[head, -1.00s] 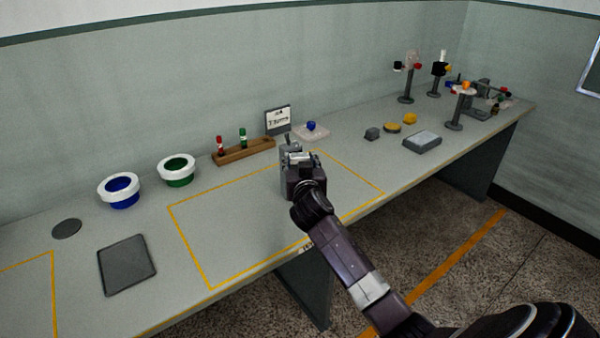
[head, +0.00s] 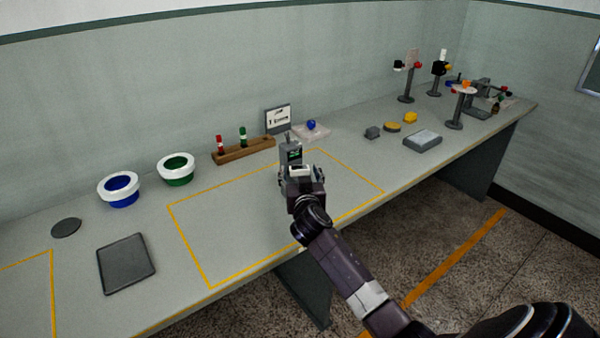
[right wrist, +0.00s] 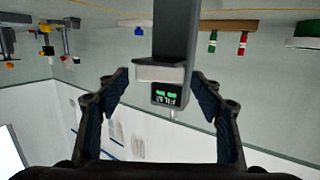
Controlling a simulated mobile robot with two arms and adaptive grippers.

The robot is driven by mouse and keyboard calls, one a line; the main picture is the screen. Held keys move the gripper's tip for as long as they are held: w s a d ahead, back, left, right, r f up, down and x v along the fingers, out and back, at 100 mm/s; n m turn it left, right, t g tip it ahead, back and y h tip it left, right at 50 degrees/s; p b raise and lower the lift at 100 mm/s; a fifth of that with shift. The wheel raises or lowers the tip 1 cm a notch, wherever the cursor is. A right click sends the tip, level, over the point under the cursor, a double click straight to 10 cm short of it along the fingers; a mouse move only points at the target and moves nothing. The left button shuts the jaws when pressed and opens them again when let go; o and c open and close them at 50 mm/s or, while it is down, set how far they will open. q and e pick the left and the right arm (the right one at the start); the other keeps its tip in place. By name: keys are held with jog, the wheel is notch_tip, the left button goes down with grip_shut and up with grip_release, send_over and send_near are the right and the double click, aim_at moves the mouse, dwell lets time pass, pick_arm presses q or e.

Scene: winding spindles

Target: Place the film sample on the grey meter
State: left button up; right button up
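The grey meter (head: 290,147) stands upright near the back edge of the yellow-outlined area, its small green display facing me. In the right wrist view the meter (right wrist: 176,35) appears upside down, with a pale grey block or ledge (right wrist: 158,72) beside its display. I cannot tell whether that pale piece is the film sample or part of the meter; no film sample can be picked out for sure. My right gripper (head: 300,172) is just in front of the meter. In the wrist view its fingers (right wrist: 160,90) are spread either side of the display, with gaps. My left gripper is out of view.
A wooden rack (head: 243,150) with red and green tubes and a sign (head: 278,119) stand behind. A clear plate with a blue knob (head: 311,125) is right of the meter. Blue and green bowls (head: 176,170) stand left. The outlined area (head: 225,220) is mostly clear.

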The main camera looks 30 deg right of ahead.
jog(key=shift+s+a+r, duration=0.1)
jog(key=shift+r, duration=0.1)
jog(key=b+v, duration=0.1)
jog(key=v, duration=1)
jog(key=shift+s, duration=0.4)
jog(key=shift+a, duration=0.15)
